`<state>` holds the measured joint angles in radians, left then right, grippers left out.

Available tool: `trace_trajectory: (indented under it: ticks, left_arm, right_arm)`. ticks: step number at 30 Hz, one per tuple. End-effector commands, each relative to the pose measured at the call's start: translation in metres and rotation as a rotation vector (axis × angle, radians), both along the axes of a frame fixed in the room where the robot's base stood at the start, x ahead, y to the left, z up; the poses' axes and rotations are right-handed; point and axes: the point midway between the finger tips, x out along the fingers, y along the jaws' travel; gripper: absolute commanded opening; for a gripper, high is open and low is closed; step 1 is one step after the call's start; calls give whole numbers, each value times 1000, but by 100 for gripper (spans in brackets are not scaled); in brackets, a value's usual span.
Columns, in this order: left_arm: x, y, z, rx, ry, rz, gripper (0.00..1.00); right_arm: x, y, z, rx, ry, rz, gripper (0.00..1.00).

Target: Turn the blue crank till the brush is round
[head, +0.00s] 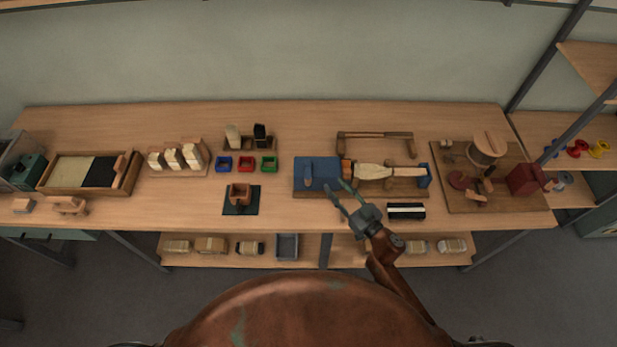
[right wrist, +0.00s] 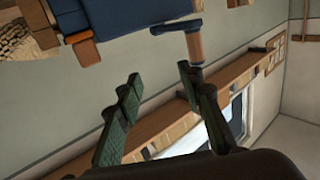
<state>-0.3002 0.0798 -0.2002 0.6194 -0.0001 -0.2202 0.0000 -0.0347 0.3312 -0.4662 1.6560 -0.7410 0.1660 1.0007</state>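The blue trimming machine (head: 325,172) sits on a wooden base at the middle right of the bench. The brush (head: 370,171), with cream bristles and a wooden handle, lies level between it and a blue end stand (head: 425,177). I cannot tell how round its bristles are. In the right wrist view the blue crank arm (right wrist: 176,25) sticks out from the blue housing and carries a wooden grip (right wrist: 195,47). My right gripper (head: 338,186) is open and empty at the machine's front edge. In the wrist view its fingers (right wrist: 159,77) are apart, with the grip just beyond the right fingertip. My left gripper is out of view.
A black-and-white brush block (head: 406,211) lies right of my right gripper on the bench's front edge. A wooden rack (head: 375,135) stands behind the machine. A board with a drum and a red box (head: 525,179) is at right. Bench left of the machine is partly clear.

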Motion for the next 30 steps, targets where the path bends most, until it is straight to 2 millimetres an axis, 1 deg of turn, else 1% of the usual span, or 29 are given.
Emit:
trace_trajectory:
  ticks: [1, 3, 7, 11, 18, 24, 30]
  left_arm:
    - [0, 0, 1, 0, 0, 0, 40]
    - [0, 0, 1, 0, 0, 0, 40]
    - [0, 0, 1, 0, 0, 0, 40]
    - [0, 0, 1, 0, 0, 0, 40]
    - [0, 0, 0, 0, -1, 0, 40]
    - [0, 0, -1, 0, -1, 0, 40]
    - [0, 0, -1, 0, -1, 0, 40]
  right_arm:
    - [-3, 15, 1, 2, -11, 63, 35]
    - [-9, 30, 2, 9, -15, 129, 35]
    - [-12, 46, 2, 16, -17, 184, 35]
    - [-1, 59, 3, 19, -18, 188, 35]
    - [25, 85, 2, 18, -17, 185, 35]
    - [38, 97, 2, 18, -16, 185, 35]
    - [40, 98, 2, 16, -16, 184, 35]
